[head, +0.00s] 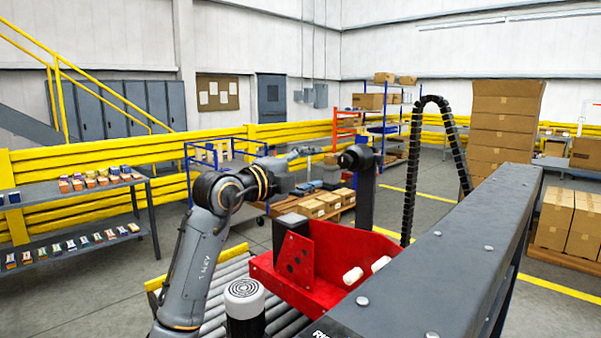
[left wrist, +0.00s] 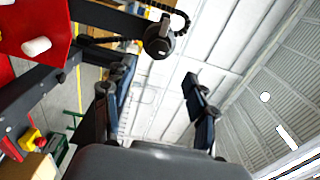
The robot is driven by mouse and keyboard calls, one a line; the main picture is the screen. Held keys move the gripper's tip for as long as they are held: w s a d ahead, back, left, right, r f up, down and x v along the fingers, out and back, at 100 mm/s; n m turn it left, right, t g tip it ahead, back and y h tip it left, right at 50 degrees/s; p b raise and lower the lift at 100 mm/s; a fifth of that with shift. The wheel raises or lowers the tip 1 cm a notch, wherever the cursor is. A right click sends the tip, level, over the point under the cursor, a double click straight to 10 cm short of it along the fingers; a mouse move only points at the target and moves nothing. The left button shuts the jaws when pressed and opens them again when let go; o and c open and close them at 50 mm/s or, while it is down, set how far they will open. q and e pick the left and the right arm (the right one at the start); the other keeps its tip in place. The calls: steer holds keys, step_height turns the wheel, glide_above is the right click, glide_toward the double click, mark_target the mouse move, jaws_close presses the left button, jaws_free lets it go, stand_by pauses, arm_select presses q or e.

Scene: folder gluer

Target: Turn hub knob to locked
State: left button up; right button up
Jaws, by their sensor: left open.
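The hub knob (head: 357,157) is a dark round part at the top of a black post (head: 365,200), behind the red machine part. In the left wrist view the knob (left wrist: 160,46) shows as a black disc with a grey bar-shaped handle, beyond the fingertips. My left gripper (head: 316,151) is at about the knob's height, just left of it and apart from it. In the left wrist view its two fingers (left wrist: 156,82) are spread with nothing between them. I cannot read any locked mark on the knob. My right gripper is not in view.
A red bracket (head: 325,290) with white rollers stands in front of the post, beside a roller conveyor (head: 215,290). A long dark beam (head: 440,265) fills the right foreground. A black cable chain (head: 413,150) arches behind it. A cart with boxes (head: 315,205) stands behind.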

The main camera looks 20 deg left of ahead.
arm_select(q)
steer(key=shift+v, duration=1.7)
